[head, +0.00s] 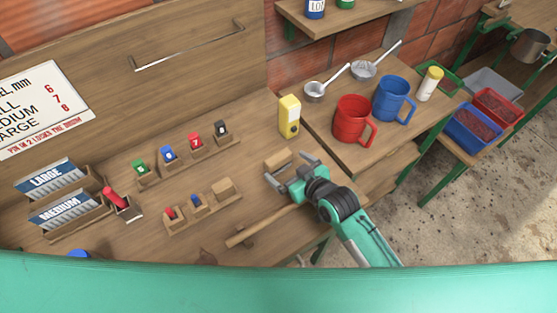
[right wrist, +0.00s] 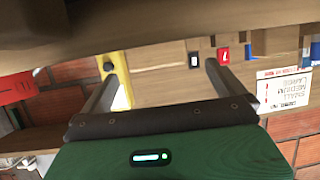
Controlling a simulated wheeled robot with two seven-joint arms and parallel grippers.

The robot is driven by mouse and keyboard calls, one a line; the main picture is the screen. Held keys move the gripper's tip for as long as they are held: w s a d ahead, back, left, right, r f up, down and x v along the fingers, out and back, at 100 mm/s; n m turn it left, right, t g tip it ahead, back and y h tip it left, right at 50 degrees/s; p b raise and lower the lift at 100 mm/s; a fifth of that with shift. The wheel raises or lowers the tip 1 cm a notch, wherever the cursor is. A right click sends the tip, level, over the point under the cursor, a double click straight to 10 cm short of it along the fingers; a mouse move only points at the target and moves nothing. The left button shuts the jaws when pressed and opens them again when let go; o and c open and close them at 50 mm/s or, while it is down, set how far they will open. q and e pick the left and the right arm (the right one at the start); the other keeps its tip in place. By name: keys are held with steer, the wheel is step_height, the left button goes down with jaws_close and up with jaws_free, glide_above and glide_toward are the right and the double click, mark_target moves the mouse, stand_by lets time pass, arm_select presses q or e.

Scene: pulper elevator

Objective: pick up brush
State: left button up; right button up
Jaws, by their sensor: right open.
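A long wooden handle (head: 268,225), which looks like the brush, lies slanted near the front edge of the bench in the head view. I see no bristles on it. My right gripper (head: 289,168) is open above the bench, beyond the handle's right end. A small wooden block (head: 278,158) shows just past its fingertips; I cannot tell whether it is part of a brush. In the right wrist view the two fingers of the right gripper (right wrist: 160,84) are apart, with nothing clearly held between them. My left gripper is not in view.
A yellow device (head: 289,117) stands behind the gripper. A red mug (head: 353,120) and a blue mug (head: 393,100) stand to the right. Small wooden holders (head: 200,205) with coloured pieces stand to the left. Brown wood (right wrist: 200,22) fills the top of the wrist view.

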mark_target(282, 161)
steer(key=shift+p+x, duration=0.6)
steer(key=shift+x, duration=1.65)
steer(key=shift+w+d+r, duration=0.1)
steer(key=shift+d, duration=0.1)
steer(key=shift+c, duration=0.4)
steer(key=c, duration=1)
